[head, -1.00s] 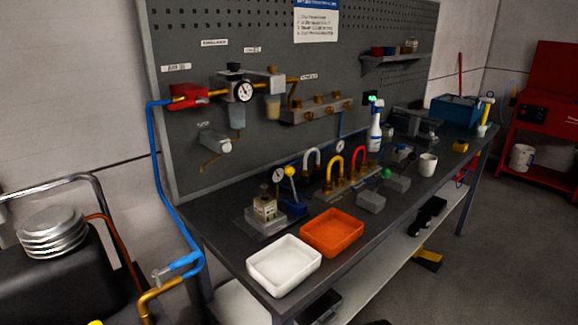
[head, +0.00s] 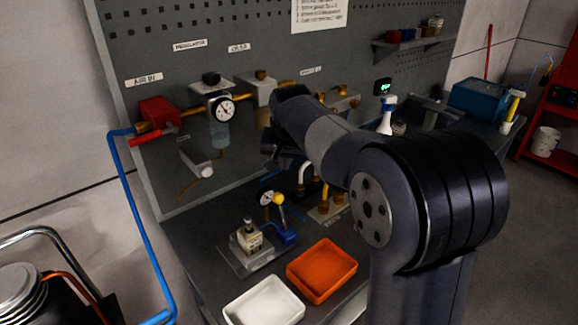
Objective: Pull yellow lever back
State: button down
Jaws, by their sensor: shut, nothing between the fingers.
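A lever with a yellow knob (head: 279,198) stands on a small blue base (head: 286,236) on the bench, left of the arm. It stands nearly upright, its knob leaning slightly to the left. My gripper (head: 284,165) is dark and small in the head view, above and just behind the lever's knob as pictured. It is shut and empty. A gap shows between it and the knob, but I cannot tell the depth. Its fingertips are hard to make out against the dark panel. My arm hides part of the bench to the right of the lever.
A small gauge (head: 266,198) is right beside the lever. An orange tray (head: 322,270) and a white tray (head: 264,302) lie in front. Hooped pipes (head: 325,196) stand at the right, partly hidden.

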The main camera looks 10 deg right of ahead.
jog(key=w+r+p+x, duration=0.1)
jog(key=p+x, duration=0.1)
jog(key=x, duration=0.8)
jog(key=shift+s+a+f+p, duration=0.15)
jog(key=shift+s+p, duration=0.05)
jog(key=shift+s, duration=0.45)
jog(key=shift+s+a+f+p, duration=0.1)
jog(key=shift+s+a+p, duration=0.05)
jog(key=shift+s, duration=0.5)
jog(key=shift+s+a+f+p, duration=0.15)
jog(key=shift+s+p, duration=0.05)
jog(key=shift+s, duration=0.45)
jog(key=shift+f+b, duration=0.1)
jog(key=shift+b, duration=0.2)
jog(key=shift+s+d+t+b, duration=0.25)
jog(key=shift+t+b, duration=0.05)
jog(key=shift+b, duration=0.4)
